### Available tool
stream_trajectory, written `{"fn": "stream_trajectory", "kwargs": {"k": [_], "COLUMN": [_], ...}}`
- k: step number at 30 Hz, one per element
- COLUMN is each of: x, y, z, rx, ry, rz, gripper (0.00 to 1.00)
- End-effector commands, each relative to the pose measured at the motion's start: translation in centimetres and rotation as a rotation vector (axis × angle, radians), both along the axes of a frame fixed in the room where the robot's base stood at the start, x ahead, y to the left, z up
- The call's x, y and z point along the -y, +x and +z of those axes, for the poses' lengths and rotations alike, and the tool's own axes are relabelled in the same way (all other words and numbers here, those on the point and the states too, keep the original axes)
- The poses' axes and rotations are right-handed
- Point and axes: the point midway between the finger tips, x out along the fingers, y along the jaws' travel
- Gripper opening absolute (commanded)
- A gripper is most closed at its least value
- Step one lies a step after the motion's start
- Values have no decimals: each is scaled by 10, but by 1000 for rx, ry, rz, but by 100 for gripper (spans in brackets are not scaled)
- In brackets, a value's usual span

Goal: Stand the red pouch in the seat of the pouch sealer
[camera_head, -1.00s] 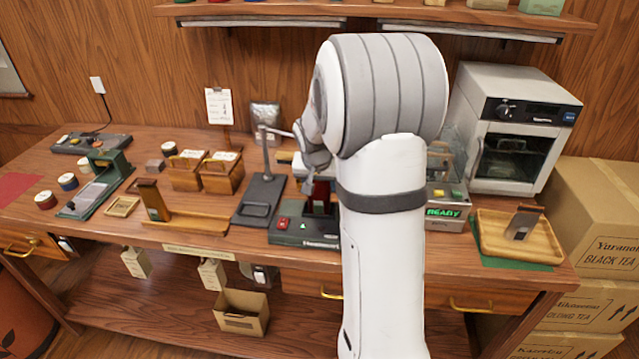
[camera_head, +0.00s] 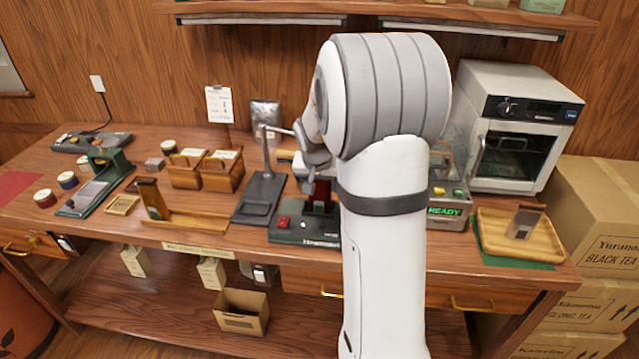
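The pouch sealer (camera_head: 290,236) is a dark green machine at the front middle of the table, with a red button and a small green light. The red pouch (camera_head: 322,188) shows as a narrow dark red strip above the sealer, beside my arm. My gripper (camera_head: 309,186) is at the top of the pouch, largely hidden by my own wrist and arm. I cannot see whether its fingers are closed on the pouch. The pouch looks roughly upright; whether its bottom edge rests in the seat is hidden.
A black stand with a post (camera_head: 260,195) is close to the sealer's left. Wooden boxes (camera_head: 220,172) stand farther left. At right are a machine reading READY (camera_head: 446,211), a wooden tray (camera_head: 490,240) and a white oven (camera_head: 510,130). My arm covers the table right of the sealer.

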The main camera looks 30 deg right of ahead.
Motion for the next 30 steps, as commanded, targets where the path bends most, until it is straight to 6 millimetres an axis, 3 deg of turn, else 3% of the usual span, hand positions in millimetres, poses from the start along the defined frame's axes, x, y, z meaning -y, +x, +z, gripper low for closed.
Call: {"fn": "stream_trajectory", "kwargs": {"k": [6,15,30], "x": [0,0,-15], "y": [0,-1,-23], "z": [0,4,68], "rx": [0,1,2], "ry": [0,0,0], "rz": [-1,-1,-2], "gripper": [78,79,79]}}
